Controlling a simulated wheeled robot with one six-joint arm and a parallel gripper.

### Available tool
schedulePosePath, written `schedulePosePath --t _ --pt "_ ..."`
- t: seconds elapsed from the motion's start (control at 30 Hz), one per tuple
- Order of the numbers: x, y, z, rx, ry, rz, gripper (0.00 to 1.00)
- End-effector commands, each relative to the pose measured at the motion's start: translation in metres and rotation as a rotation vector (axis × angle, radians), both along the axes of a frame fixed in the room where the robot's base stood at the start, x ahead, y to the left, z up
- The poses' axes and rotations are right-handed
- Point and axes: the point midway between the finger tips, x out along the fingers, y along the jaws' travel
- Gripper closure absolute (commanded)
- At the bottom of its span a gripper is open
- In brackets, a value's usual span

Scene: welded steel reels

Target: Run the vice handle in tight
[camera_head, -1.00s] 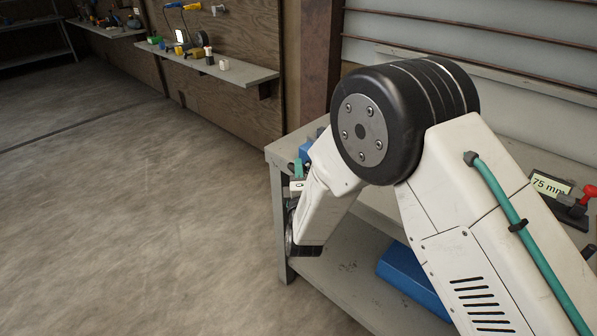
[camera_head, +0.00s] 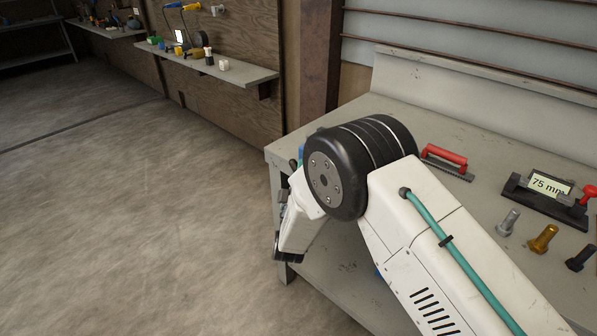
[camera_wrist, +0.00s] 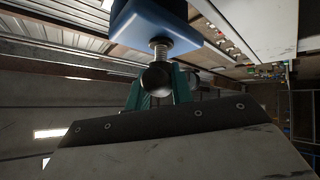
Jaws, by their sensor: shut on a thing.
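The blue vice (camera_wrist: 150,28) shows at the top of the wrist view, with a bare metal screw (camera_wrist: 159,50) coming out of it. A dark round end, part of the vice handle (camera_wrist: 157,77), sits on the screw. The teal fingers of my gripper (camera_wrist: 158,90) stand on either side of this end and are shut on the handle. The handle's bar cannot be made out. In the head view my arm hides the gripper and nearly all of the vice; only a bit of blue shows behind the arm at the bench's left corner.
The grey bench (camera_head: 440,122) bears a red-handled tool (camera_head: 446,158), a 75 mm gauge (camera_head: 547,196) and a few bolts (camera_head: 541,238) to the right of my arm. A wall shelf (camera_head: 220,72) with small items is at back left. The floor on the left is clear.

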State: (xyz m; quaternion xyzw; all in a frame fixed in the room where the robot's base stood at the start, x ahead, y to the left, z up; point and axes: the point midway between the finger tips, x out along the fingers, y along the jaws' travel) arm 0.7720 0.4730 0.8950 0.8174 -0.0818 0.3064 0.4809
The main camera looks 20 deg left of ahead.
Motion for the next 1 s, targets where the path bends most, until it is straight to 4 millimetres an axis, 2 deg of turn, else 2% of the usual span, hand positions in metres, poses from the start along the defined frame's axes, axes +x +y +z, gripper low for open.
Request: schedulePosePath --t 0.4,0.97,1.0 --pt "-0.0016 0.0014 -0.0014 0.182 -0.075 0.004 1.00" --pt "-0.0021 0.0018 -0.0010 0.210 -0.086 0.005 1.00" --pt "-0.0021 0.0019 -0.0010 0.210 -0.086 0.005 0.69"
